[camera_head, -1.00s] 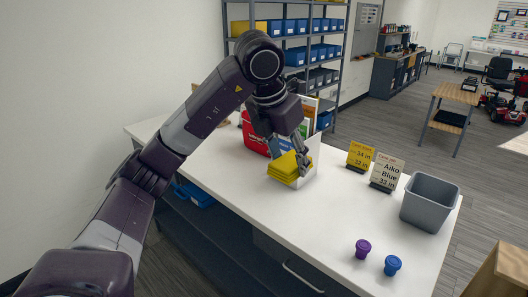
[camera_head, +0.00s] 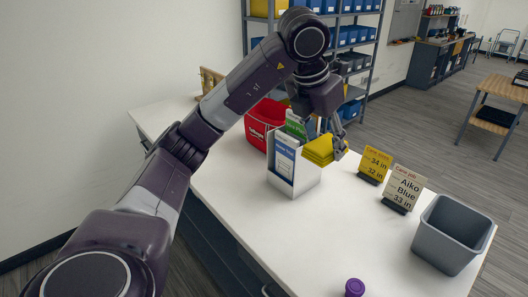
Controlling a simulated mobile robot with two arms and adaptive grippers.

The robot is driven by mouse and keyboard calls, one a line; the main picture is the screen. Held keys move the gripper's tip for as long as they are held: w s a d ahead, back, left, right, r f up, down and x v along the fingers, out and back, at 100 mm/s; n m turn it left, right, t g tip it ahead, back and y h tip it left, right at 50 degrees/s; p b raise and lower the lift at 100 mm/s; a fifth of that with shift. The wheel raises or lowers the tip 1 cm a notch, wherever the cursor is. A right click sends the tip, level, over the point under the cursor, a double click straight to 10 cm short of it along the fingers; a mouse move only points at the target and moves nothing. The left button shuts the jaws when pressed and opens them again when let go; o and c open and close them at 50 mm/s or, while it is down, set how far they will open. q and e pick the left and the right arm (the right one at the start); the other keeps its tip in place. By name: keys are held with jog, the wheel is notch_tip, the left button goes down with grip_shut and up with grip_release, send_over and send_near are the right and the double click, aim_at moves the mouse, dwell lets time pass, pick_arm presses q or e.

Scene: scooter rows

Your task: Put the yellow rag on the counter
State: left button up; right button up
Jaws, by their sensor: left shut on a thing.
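The yellow rag (camera_head: 319,150) is a folded cloth held in my left gripper (camera_head: 338,143). The gripper is shut on its right side. The rag appears to be above the white counter (camera_head: 290,225), beside the top right of a white leaflet holder (camera_head: 283,176). Whether it touches the holder I cannot tell. My left arm reaches in from the lower left and hides part of the counter's back left. My right gripper is not in view.
A red bin (camera_head: 262,124) stands behind the leaflet holder. A yellow sign (camera_head: 375,163), a cream sign (camera_head: 403,187) and a grey bin (camera_head: 452,234) stand on the right. A purple knob-like item (camera_head: 354,287) is at the front. The counter's middle is clear.

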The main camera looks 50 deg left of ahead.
pick_arm(q)
jog(key=shift+s+f+b, duration=0.35)
jog(key=shift+f+b, duration=0.2)
jog(key=shift+f, duration=0.05)
jog(key=shift+s+f+b, duration=0.3)
jog(key=shift+f+b, duration=0.25)
jog(key=shift+f, duration=0.05)
jog(key=b, duration=0.6)
send_over(311, 236)
jog(key=s, duration=0.1)
notch_tip(311, 236, down, 6)
jog(key=f, duration=1.7)
jog(key=shift+s, duration=0.2)
notch_tip(311, 236, down, 4)
jog(key=shift+r+p, duration=0.15)
jog(key=shift+p, duration=0.25)
